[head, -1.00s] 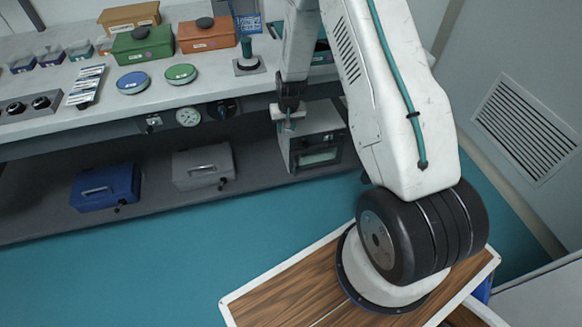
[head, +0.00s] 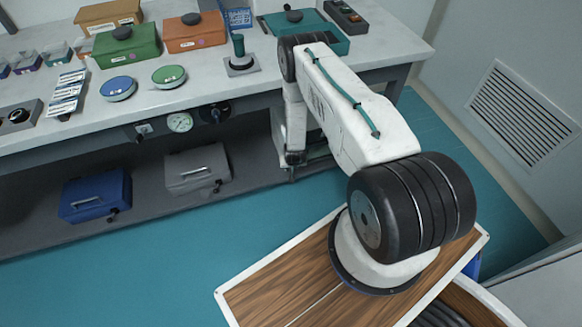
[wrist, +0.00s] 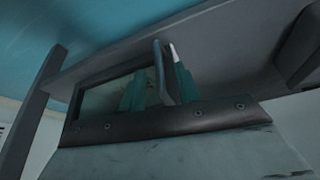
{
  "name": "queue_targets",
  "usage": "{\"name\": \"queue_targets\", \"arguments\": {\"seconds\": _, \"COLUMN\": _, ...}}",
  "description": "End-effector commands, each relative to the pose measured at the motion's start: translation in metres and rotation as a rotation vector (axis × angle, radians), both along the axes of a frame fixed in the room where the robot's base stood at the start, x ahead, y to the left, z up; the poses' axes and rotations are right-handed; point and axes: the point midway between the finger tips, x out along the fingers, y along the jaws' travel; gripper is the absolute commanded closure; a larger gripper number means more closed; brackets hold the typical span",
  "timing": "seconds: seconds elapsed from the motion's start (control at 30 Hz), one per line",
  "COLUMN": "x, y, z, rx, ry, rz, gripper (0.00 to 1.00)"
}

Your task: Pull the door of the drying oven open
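The drying oven (head: 318,152) is a pale box on the shelf under the bench, mostly hidden behind my arm in the head view. In the wrist view its door shows close up as a dark frame (wrist: 165,122) with screws and a glass window (wrist: 98,98). A grey bar handle (wrist: 161,68) stands up from the door. My gripper (wrist: 160,88) has its teal fingers on either side of the handle, the right one very near it. Whether they press on it is unclear. In the head view my gripper is hidden low behind my arm. I cannot tell whether the door is ajar.
A grey case (head: 197,168) and a blue case (head: 95,196) stand on the lower shelf, left of the oven. The bench top (head: 200,95) above carries boxes, round dishes and a teal-handled tool (head: 240,55). The teal floor before the shelf is clear.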

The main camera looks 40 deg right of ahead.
Motion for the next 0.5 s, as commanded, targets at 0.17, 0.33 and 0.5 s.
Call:
{"name": "queue_targets", "arguments": {"seconds": 0.17, "x": 0.003, "y": -0.006, "z": -0.027, "rx": 0.000, "ry": 0.001, "rz": -0.002, "gripper": 0.67}}
{"name": "queue_targets", "arguments": {"seconds": 0.33, "x": 0.006, "y": -0.008, "z": -0.041, "rx": 0.000, "ry": 0.001, "rz": 0.000, "gripper": 0.67}}
{"name": "queue_targets", "arguments": {"seconds": 0.5, "x": 0.007, "y": -0.007, "z": -0.043, "rx": 0.001, "ry": 0.002, "rz": 0.002, "gripper": 0.67}}
